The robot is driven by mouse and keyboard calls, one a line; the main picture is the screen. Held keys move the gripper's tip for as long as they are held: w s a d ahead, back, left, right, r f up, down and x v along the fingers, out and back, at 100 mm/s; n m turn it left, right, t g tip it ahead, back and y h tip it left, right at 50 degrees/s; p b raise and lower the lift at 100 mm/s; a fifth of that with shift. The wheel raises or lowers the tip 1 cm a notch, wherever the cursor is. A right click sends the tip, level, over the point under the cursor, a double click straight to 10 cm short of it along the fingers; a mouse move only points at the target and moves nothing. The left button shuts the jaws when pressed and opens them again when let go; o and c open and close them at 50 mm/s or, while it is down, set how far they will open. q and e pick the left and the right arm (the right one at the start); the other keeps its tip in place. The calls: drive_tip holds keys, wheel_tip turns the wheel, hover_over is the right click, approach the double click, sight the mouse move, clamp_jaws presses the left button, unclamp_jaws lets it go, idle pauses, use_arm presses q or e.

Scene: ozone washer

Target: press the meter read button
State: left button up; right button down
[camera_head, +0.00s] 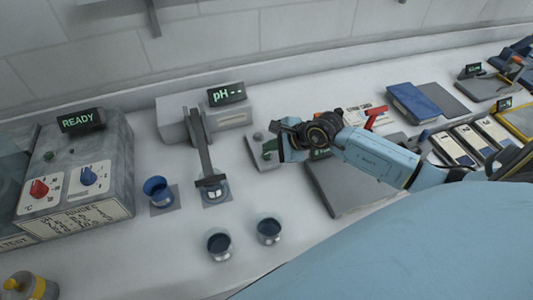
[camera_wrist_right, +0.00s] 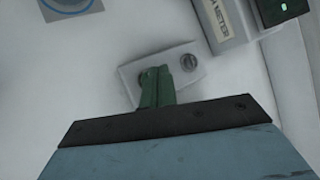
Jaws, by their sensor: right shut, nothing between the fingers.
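The pH meter (camera_head: 232,118) stands against the back wall, and its display (camera_head: 227,94) reads "pH --". A small grey button box (camera_head: 256,158) lies on the counter in front of it. A round grey button (camera_head: 258,136) is at one end of the box; it also shows in the right wrist view (camera_wrist_right: 188,62). My right gripper (camera_head: 271,150) is over the box, its green fingers (camera_wrist_right: 156,74) shut and empty, beside the round button. The fingers hide part of the box; I cannot tell whether they touch it. My left gripper is not in view.
A probe arm (camera_head: 203,150) reaches forward from the meter over a cup. Blue-lined cups (camera_head: 219,246) stand on the counter at left. The washer unit (camera_head: 110,150) reads "READY". A grey slab (camera_head: 345,195) lies under my right arm.

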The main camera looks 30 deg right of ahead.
sight(270, 158)
drive_tip(key=shift+f, duration=0.35)
drive_tip(key=shift+f+b, duration=0.5)
drive_tip(key=shift+b, duration=0.15)
idle(0.4)
drive_tip(key=shift+r, duration=0.15)
drive_tip(key=shift+r+p, duration=0.7)
drive_tip(key=shift+r, duration=0.05)
wheel_tip(270, 158, up, 5)
drive_tip(key=p, duration=0.4)
drive_tip(key=shift+s+f, duration=0.1)
idle(0.9)
